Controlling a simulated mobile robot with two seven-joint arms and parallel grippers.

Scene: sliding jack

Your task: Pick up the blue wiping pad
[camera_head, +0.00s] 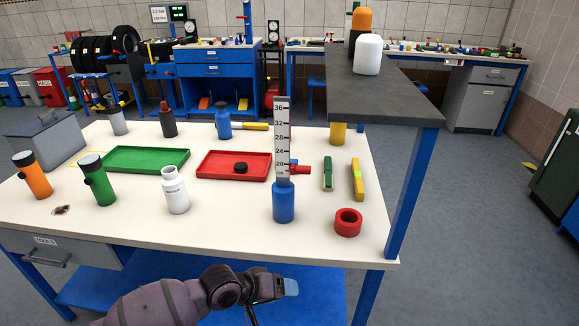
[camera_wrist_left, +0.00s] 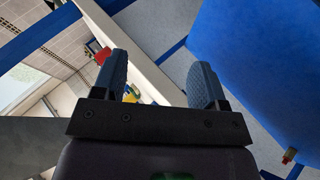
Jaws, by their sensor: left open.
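I cannot make out a blue wiping pad for certain in either view. My left gripper (camera_head: 288,287) is low in front of the workbench (camera_head: 240,236), below its front edge. The left wrist view shows its two blue-grey fingers (camera_wrist_left: 158,82) spread apart with nothing between them. A blue cylinder (camera_head: 284,203) stands near the front of the bench, with a grey upright scale (camera_head: 282,140) rising behind or from it; I cannot tell which. My right gripper is not in view.
A white bottle (camera_head: 174,190), a green flashlight (camera_head: 97,181), an orange flashlight (camera_head: 33,177) and a red ring (camera_head: 348,222) stand near the front. A green tray (camera_head: 146,159) and a red tray (camera_head: 222,165) lie behind. A dark raised shelf (camera_head: 385,100) overhangs the right side.

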